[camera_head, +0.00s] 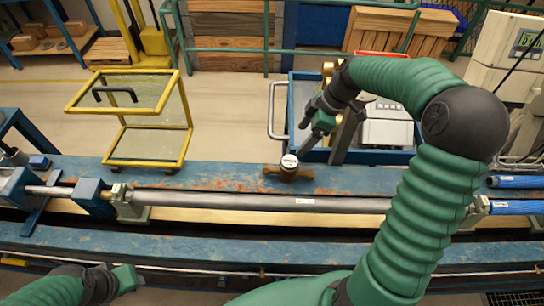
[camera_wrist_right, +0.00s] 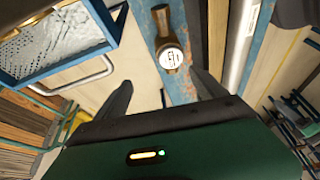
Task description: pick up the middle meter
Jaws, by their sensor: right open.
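A meter with a round white dial (camera_head: 289,161) and a brass body (camera_head: 273,170) sits on the blue bench beam, behind the long grey pipe. In the right wrist view the meter (camera_wrist_right: 171,57) shows ahead, roughly between the finger directions. My right gripper (camera_head: 304,145) is just above and to the right of the meter in the head view. Its dark fingers (camera_wrist_right: 162,77) are apart in the wrist view, with nothing between them. My left gripper (camera_head: 118,281) is low at the left; its jaws are not clear.
The grey pipe (camera_head: 240,202) runs along the bench in front of the meter. A yellow frame cart (camera_head: 148,163) stands behind at the left. A blue cart (camera_head: 291,95) with a grey device (camera_head: 387,132) stands behind the right arm. Blue pipes (camera_head: 515,207) lie at the right.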

